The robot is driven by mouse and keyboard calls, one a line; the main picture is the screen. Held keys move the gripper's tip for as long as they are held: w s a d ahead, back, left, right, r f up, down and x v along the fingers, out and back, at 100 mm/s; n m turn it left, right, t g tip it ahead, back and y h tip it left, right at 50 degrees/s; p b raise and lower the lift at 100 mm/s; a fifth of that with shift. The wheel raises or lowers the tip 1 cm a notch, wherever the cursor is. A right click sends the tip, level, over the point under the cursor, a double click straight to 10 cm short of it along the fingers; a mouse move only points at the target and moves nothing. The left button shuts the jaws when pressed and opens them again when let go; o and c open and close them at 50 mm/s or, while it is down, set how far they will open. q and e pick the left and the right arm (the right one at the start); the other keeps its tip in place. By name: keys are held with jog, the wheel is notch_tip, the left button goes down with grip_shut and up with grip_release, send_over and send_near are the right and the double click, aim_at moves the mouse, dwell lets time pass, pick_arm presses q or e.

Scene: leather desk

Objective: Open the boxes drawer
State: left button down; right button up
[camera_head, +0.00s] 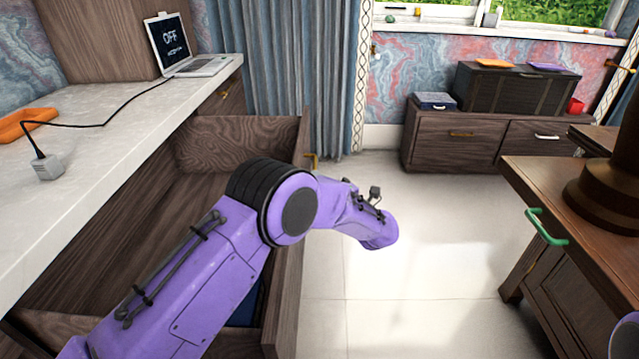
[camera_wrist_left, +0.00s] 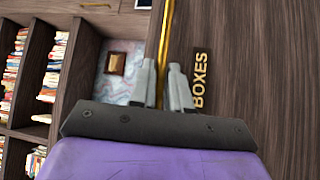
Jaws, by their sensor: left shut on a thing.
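The boxes drawer is a wooden drawer under the left countertop, and in the head view it stands pulled out, its front panel (camera_head: 287,300) over the floor. In the left wrist view its wooden face (camera_wrist_left: 270,80) carries a label reading BOXES (camera_wrist_left: 201,80). My left gripper (camera_wrist_left: 164,85) is shut on the long gold handle (camera_wrist_left: 166,35) beside that label. In the head view my purple left arm reaches across the drawer and hides part of its inside; that gripper's fingers do not show there. My right gripper is not in view.
A laptop (camera_head: 200,66) and an orange item (camera_head: 22,123) rest on the countertop (camera_head: 90,190). Something dark blue (camera_head: 246,303) lies inside the drawer. A wooden desk with a green handle (camera_head: 545,228) stands at right. The floor (camera_head: 420,270) between is clear.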

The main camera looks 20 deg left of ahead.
pick_arm(q)
jog(key=shift+w+d+f, duration=0.1)
jog(key=shift+d+f, duration=0.05)
jog(key=shift+d, duration=0.2)
jog(key=c, duration=1.2)
grip_release()
jog(key=shift+o, duration=0.2)
jog(key=v, duration=1)
jog(key=shift+d+p, duration=0.3)
